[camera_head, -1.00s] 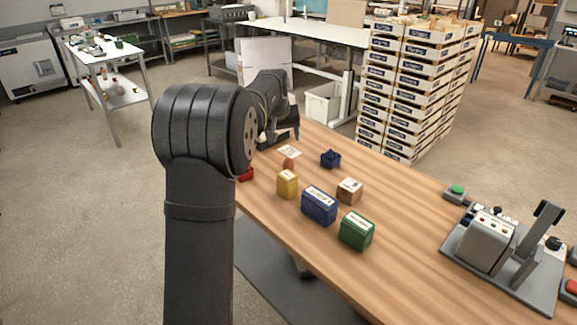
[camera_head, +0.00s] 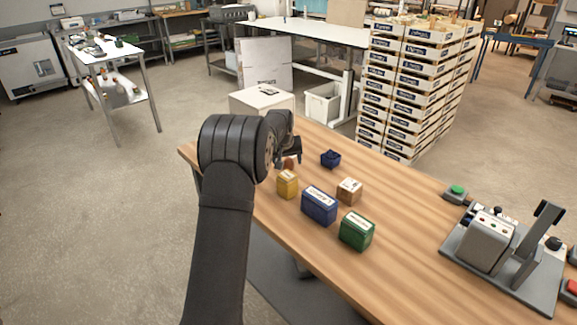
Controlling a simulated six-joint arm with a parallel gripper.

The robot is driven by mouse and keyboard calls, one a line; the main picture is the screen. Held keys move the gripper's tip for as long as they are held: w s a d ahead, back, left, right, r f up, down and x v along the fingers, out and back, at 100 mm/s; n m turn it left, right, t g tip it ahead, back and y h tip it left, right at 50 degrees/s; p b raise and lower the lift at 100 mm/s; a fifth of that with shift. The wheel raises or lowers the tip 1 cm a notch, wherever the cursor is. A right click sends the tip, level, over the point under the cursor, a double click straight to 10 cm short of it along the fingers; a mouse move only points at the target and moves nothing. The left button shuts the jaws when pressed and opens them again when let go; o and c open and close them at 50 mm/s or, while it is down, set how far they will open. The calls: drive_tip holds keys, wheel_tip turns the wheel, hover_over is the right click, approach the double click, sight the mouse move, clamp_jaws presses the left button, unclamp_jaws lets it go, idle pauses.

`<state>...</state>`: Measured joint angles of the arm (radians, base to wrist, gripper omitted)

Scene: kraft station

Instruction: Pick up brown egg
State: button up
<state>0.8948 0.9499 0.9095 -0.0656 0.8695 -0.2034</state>
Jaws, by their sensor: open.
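The brown egg (camera_head: 289,163) sits on the wooden table, just behind the yellow box, and its upper part is partly covered by my gripper. My gripper (camera_head: 292,157) is open and right at the egg, with its dark fingers pointing down. I cannot tell from this view whether the fingers touch the egg or stand around it.
Near the egg stand a yellow box (camera_head: 287,185), a dark blue object (camera_head: 330,159), a brown box (camera_head: 349,191), a blue box (camera_head: 319,205) and a green box (camera_head: 356,230). A grey machine (camera_head: 487,240) stands at the right. A white box (camera_head: 262,102) stands beyond the table.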

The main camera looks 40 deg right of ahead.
drive_tip(key=shift+x, duration=1)
drive_tip(key=c, duration=0.9)
drive_tip(key=shift+r, duration=0.15)
